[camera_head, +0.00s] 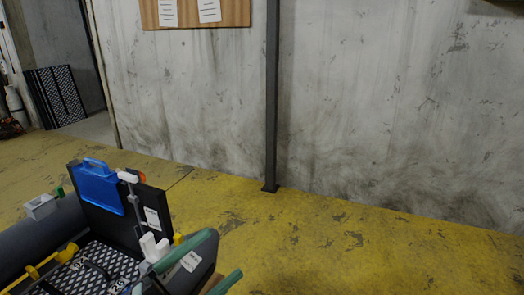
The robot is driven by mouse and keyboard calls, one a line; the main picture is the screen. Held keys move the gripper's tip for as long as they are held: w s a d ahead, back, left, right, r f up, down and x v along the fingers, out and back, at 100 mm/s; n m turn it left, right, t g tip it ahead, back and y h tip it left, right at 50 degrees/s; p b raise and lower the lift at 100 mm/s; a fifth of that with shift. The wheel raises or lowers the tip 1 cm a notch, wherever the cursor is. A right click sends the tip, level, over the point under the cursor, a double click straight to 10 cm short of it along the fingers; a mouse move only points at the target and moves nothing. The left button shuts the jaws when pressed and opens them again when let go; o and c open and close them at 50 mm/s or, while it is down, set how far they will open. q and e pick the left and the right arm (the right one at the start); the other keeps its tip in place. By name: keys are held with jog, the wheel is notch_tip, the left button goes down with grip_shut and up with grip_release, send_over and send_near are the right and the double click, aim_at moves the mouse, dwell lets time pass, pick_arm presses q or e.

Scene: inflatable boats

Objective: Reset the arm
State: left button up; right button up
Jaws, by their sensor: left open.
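My right gripper is not in view.
A blue case (96,184) with a handle rests against the container's black upright panel. The yellow floor (350,245) is clear towards the wall and post (271,100).

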pick_arm(q)
jog(key=w+a+f+n+t+y, duration=0.1)
jog(key=a+f+n+t+y, duration=0.15)
jog(key=f+n+y, duration=0.5)
jog(key=a+f+n+t+y, duration=0.1)
jog(key=a+f+n+y, duration=0.3)
jog(key=f+n, duration=0.6)
jog(key=s+d+f+n+g+y, duration=0.1)
jog(key=s+f+n+g+y, duration=0.15)
jog(key=s+f, duration=0.4)
jog(key=s+f+n+g+y, duration=0.1)
jog(key=s+f+g, duration=0.3)
jog(key=f, duration=0.6)
jog(key=s+a+r+n+y+p, duration=0.1)
jog(key=s+a+r+p, duration=0.2)
jog(key=r+p, duration=0.4)
jog(key=p, duration=0.5)
jog(key=shift+s+r, duration=0.25)
jog(key=shift+r, duration=0.05)
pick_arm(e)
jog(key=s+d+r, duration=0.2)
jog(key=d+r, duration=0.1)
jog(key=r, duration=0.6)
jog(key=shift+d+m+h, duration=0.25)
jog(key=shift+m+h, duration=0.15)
pick_arm(q)
jog(key=shift+a, duration=0.1)
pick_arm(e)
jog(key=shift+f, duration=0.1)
